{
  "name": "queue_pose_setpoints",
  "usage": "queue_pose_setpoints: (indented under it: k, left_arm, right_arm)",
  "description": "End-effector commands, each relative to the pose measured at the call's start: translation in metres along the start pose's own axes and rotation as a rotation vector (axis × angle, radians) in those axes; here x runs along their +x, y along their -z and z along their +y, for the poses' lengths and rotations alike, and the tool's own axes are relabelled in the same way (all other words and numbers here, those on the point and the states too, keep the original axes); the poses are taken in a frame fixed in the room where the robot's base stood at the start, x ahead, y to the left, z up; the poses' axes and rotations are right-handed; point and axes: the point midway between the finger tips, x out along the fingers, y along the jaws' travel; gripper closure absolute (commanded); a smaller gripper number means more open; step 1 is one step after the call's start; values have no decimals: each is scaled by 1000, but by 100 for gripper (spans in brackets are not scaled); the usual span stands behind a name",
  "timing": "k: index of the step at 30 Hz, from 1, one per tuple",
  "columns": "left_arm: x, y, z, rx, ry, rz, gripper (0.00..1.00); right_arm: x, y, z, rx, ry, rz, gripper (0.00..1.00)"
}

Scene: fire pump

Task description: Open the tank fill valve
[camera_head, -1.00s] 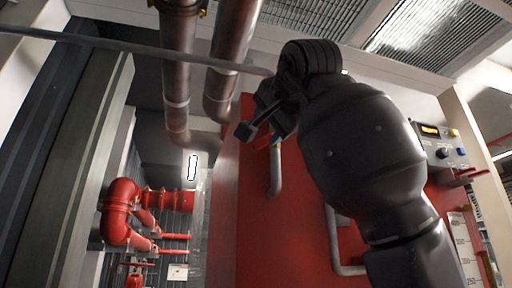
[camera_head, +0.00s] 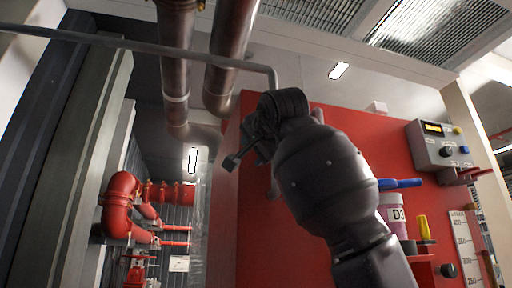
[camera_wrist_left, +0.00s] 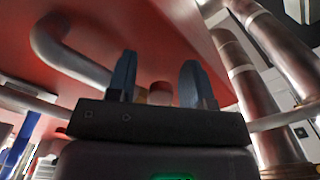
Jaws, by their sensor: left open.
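My left gripper (camera_head: 240,155) is raised in front of the red tank cabinet (camera_head: 335,125), near its left edge, with its fingers pointing left in the head view. In the left wrist view the two dark blue fingers (camera_wrist_left: 160,82) stand apart, with no object clearly held. A small reddish-brown round part (camera_wrist_left: 160,93) shows between them, farther off. I cannot tell whether it belongs to the fill valve. A blue lever handle (camera_head: 400,183) sticks out right of my arm. No part is clearly recognisable as the tank fill valve; my gripper and arm hide part of the cabinet front.
A grey pipe (camera_head: 130,43) crosses above my gripper and bends down behind it. Thick brown pipes (camera_head: 175,80) hang from the ceiling. A control box (camera_head: 440,145) and a labelled container (camera_head: 393,215) are at right. Red piping (camera_head: 122,205) stands at left.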

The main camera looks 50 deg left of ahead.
Motion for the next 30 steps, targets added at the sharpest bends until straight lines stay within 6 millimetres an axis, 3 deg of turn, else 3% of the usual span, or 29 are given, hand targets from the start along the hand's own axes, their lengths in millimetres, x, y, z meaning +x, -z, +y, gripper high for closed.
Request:
queue_pose_setpoints:
  k: [3,12,30]
  left_arm:
    - [0,0,0,0,0,0,53]
    - [0,0,0,0,-1,0,99]
    - [0,0,9,-125,-1,0,100]
  right_arm:
    - [0,1,0,0,0,3,100]
    - [0,6,0,1,0,12,100]
    - [2,4,-1,1,0,14,100]
